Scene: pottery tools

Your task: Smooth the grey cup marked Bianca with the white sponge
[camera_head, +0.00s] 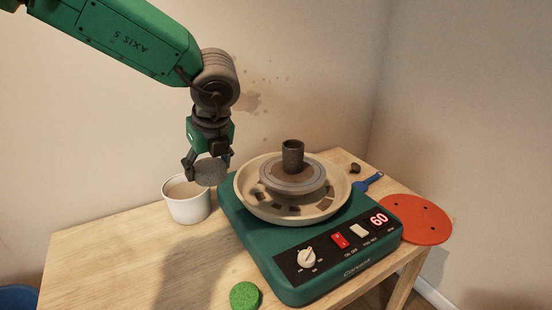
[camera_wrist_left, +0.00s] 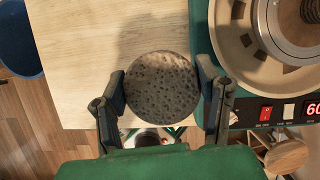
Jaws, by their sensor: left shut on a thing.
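My left gripper (camera_head: 207,168) is shut on a round, pitted grey sponge (camera_head: 211,173) and holds it above and beside a white bucket at the left of the wheel. In the left wrist view the sponge (camera_wrist_left: 162,88) sits between the two fingers. I see no white sponge; the held one looks grey. A dark grey cup (camera_head: 293,155) stands upright on the wheel head (camera_head: 310,184), apart from the gripper. No name on it is readable. My right gripper is not in view.
The green pottery wheel (camera_head: 297,282) has a cream splash pan (camera_head: 247,203) and a display reading 60. The white bucket (camera_head: 189,205) stands left of it. A green sponge (camera_head: 244,295) lies in front. A red disc (camera_head: 427,222) and blue-handled tool (camera_head: 369,181) lie right. The table's left is clear.

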